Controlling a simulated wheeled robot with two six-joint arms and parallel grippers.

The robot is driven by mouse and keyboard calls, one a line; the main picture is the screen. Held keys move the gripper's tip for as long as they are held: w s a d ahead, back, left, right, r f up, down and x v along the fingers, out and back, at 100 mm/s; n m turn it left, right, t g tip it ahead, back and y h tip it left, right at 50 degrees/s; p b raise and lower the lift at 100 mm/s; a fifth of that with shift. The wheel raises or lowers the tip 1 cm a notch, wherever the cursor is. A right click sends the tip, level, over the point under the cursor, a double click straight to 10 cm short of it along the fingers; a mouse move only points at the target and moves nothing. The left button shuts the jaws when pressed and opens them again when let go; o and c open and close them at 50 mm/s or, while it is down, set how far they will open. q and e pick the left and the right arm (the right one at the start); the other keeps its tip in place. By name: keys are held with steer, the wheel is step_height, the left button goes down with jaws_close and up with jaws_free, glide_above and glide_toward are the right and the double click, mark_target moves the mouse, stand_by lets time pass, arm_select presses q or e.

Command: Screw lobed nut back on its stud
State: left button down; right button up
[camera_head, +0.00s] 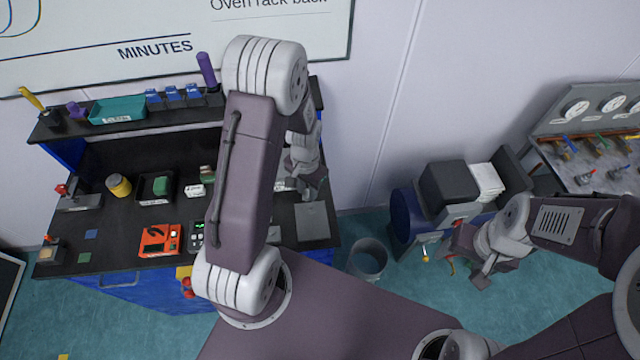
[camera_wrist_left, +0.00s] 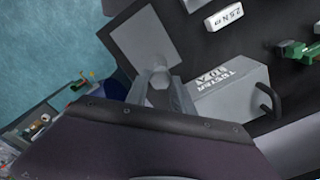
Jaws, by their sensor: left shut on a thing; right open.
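My left gripper (camera_head: 308,190) hangs over the right part of the black bench, partly hidden behind my own arm. In the left wrist view, its two grey fingers (camera_wrist_left: 163,90) are close together, above the bench beside a grey box. My right gripper (camera_head: 482,262) is open, away from the bench in front of the blue drum-shaped machine. I cannot clearly make out the lobed nut or its stud in either view.
The bench (camera_head: 115,225) carries an orange device (camera_head: 160,240), a yellow cylinder (camera_head: 118,185) and a flat grey plate (camera_head: 312,222), which also shows in the left wrist view (camera_wrist_left: 148,45). The grey lettered box (camera_wrist_left: 235,95) is close to my left fingers. A bin (camera_head: 368,258) stands on the floor.

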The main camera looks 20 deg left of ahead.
arm_select(q)
steer(key=shift+s+a, duration=0.1)
steer(key=shift+a, duration=0.2)
steer(key=shift+w+d+f, duration=0.1)
steer(key=shift+w, duration=0.1)
steer(key=shift+w+d+f, duration=0.15)
steer(key=shift+w+d, duration=0.35)
steer(key=shift+d, duration=0.15)
steer(key=f+b, duration=0.2)
steer(key=s+f+b, duration=0.1)
steer(key=shift+a+f, duration=0.15)
steer(key=shift+a, duration=0.15)
steer(key=shift+a+f, duration=0.1)
steer(key=shift+f, duration=0.25)
steer(key=shift+w+f+b, duration=0.1)
steer(key=shift+w+b, duration=0.05)
steer(key=shift+b, duration=0.15)
steer(key=shift+w+d, duration=0.2)
steer(key=shift+d, duration=0.2)
steer(key=shift+s+a, duration=0.25)
steer(key=shift+a, duration=0.05)
arm_select(e)
steer(key=f, duration=0.3)
steer(key=shift+w+d+f, duration=0.25)
steer(key=shift+w, duration=0.1)
arm_select(q)
steer(key=shift+w+d, duration=0.1)
arm_select(e)
steer(key=shift+d, duration=0.1)
